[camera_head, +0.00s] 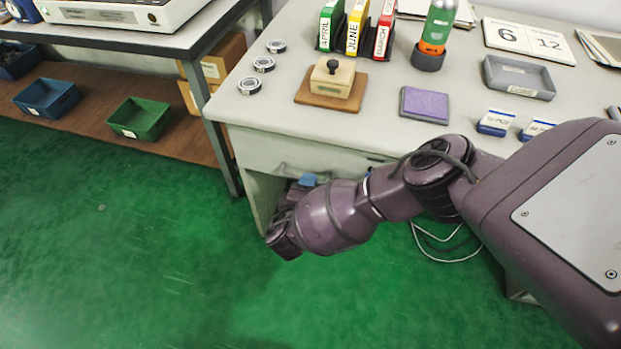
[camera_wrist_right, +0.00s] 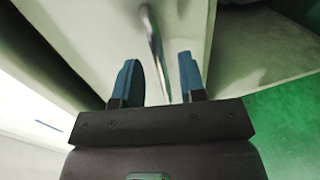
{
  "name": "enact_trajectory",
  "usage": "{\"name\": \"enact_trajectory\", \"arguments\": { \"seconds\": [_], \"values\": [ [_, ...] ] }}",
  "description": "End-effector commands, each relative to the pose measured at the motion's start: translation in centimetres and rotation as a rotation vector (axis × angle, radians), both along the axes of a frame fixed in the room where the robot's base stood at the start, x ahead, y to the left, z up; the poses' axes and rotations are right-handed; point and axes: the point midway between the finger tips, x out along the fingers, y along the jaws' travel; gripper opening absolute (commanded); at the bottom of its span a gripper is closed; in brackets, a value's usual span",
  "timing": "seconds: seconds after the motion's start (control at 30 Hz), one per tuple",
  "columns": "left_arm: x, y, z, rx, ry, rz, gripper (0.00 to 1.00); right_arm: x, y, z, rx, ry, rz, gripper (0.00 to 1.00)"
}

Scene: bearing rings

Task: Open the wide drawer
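The wide drawer (camera_head: 262,146) is the pale front panel under the desk top, and it looks shut. Its metal bar handle (camera_wrist_right: 152,32) shows in the right wrist view, and a part of it shows in the head view (camera_head: 288,168). My right gripper (camera_wrist_right: 159,80) is open, with its two blue fingers apart on either side of the handle's line. I cannot tell whether a finger touches the bar. In the head view my right wrist hides part of the drawer front. My left gripper is not in view.
The desk (camera_head: 390,125) holds a stamp on a wooden board (camera_head: 335,88), a purple pad (camera_head: 425,105), a grey tray (camera_head: 518,78) and several bearing rings (camera_head: 263,64). A shelf with a green bin (camera_head: 140,118) stands at left. The green floor before the desk is clear.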

Motion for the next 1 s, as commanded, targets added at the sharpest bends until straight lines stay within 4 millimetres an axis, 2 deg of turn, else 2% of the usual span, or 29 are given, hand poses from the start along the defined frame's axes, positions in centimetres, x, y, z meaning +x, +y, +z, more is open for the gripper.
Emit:
{"name": "enact_trajectory", "arguments": {
  "seconds": [0.03,0.23,0.6,0.83,1.0],
  "values": [
    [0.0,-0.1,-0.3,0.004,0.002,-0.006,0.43,0.6,-0.2,-0.6,-0.002,0.004,0.001,0.37],
    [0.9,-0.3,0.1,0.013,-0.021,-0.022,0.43,2.2,-0.7,-0.7,0.000,0.002,0.000,0.37],
    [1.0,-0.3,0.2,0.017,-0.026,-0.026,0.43,2.6,-0.9,-0.5,0.000,0.000,0.000,0.37],
    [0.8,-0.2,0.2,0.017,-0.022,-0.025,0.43,2.6,-0.9,-0.5,0.000,0.000,0.000,0.02],
    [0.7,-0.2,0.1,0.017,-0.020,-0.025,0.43,2.6,-0.8,-0.5,0.000,0.000,0.000,0.00]
  ]
}}
